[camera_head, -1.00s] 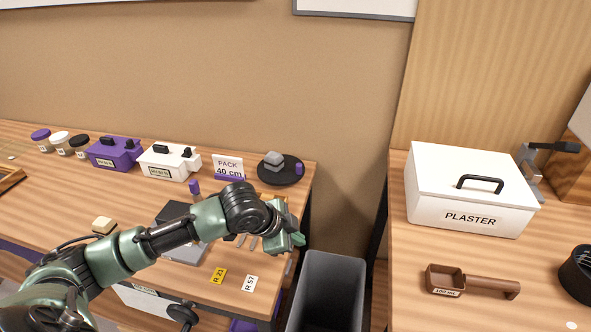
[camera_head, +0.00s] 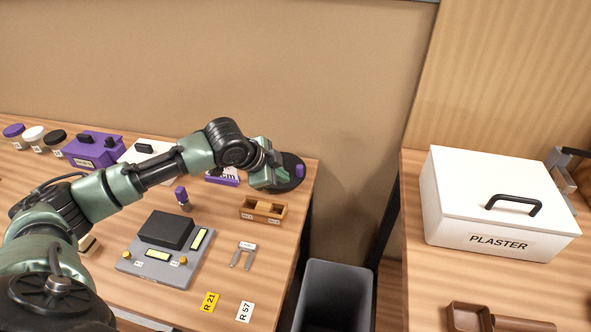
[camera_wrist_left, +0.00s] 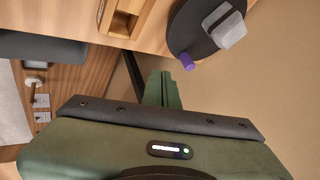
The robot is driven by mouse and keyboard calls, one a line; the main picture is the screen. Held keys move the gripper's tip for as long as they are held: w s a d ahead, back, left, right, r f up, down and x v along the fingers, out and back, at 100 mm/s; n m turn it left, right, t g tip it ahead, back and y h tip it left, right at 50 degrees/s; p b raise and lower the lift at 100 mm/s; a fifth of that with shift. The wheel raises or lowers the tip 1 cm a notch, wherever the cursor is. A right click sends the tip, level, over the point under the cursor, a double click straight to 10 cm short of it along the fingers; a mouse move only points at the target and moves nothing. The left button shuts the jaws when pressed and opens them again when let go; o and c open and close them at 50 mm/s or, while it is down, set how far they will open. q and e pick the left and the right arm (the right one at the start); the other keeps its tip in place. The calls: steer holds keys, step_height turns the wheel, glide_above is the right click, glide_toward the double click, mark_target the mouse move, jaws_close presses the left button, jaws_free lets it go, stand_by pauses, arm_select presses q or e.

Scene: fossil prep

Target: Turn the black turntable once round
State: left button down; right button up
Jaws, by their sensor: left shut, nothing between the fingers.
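The black turntable (camera_head: 291,180) is a round disc near the far right corner of the left table. A purple knob (camera_head: 300,170) stands up at its rim. In the left wrist view the turntable (camera_wrist_left: 180,38) carries a grey block (camera_wrist_left: 225,25), and the purple knob (camera_wrist_left: 187,62) sits at its near edge. In the head view my left gripper (camera_head: 268,183) is over the turntable's left part and hides the grey block. In the left wrist view the gripper (camera_wrist_left: 163,78) is shut and empty, with its fingertips close to the purple knob; I cannot tell whether they touch. My right gripper is out of view.
A wooden two-slot holder (camera_head: 262,210) stands in front of the turntable. A grey scale-like device (camera_head: 165,250) and a purple-capped vial (camera_head: 183,198) are to the left. A grey bin (camera_head: 333,295) stands between the tables. A white plaster box (camera_head: 495,205) is on the right table.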

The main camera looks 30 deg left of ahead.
arm_select(q)
steer(key=x, duration=0.7)
steer(key=shift+w+d+f+p, duration=0.15)
steer(key=shift+f+p, duration=0.05)
steer(key=shift+p, duration=0.1)
steer(key=shift+w+a+f+p, duration=0.1)
steer(key=shift+w+a+p, duration=0.1)
steer(key=shift+w, duration=0.4)
steer(key=shift+w+a+f+p, duration=0.1)
steer(key=shift+w+a, duration=0.1)
steer(key=shift+w, duration=0.35)
steer(key=shift+w+a+f, duration=0.1)
steer(key=shift+w+a, duration=0.3)
steer(key=shift+w, duration=0.45)
steer(key=shift+w+d+n+y+p, duration=0.2)
steer(key=shift+w+n+y+p, duration=0.2)
steer(key=shift+n+p, duration=0.3)
